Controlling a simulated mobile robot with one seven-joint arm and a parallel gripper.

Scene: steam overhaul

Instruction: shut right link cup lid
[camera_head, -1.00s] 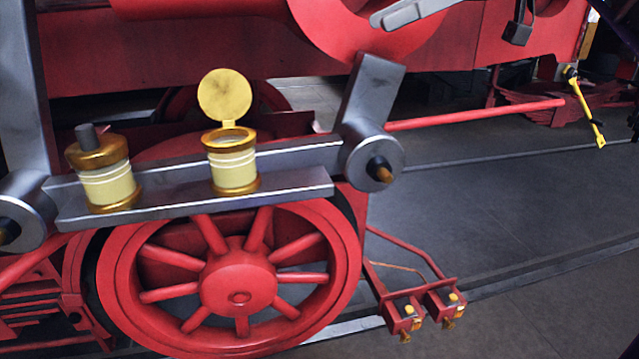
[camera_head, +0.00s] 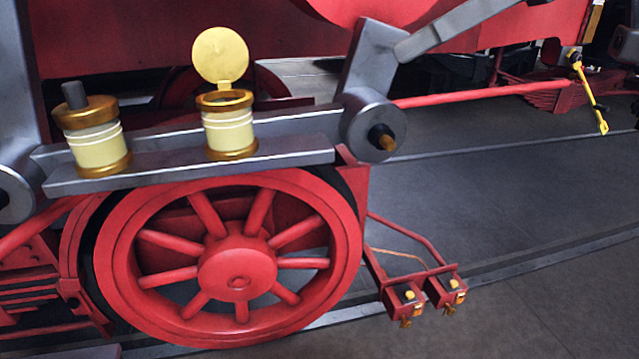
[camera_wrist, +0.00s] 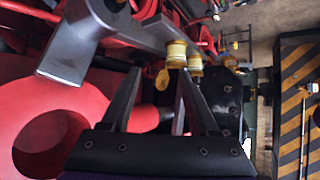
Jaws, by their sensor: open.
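The right link cup (camera_head: 230,130) is cream with brass bands and stands on the grey link bar (camera_head: 290,160). Its round yellow lid (camera_head: 220,55) stands open and upright on a hinge at the back of the rim, and the cup's mouth shows. In the wrist view, a cup (camera_wrist: 176,54) with a round yellow lid (camera_wrist: 162,78) lies beyond the fingertips. My gripper (camera_wrist: 158,74) is open and empty, with the lid showing between its two dark fingers and apart from them. The head view does not show my gripper.
The left cup (camera_head: 93,140) has a brass top with a grey knob. A grey round pivot (camera_head: 373,125) with a protruding pin stands right of the right cup. The red spoked wheel (camera_head: 238,268) is below the bar. Open floor (camera_head: 500,190) lies to the right.

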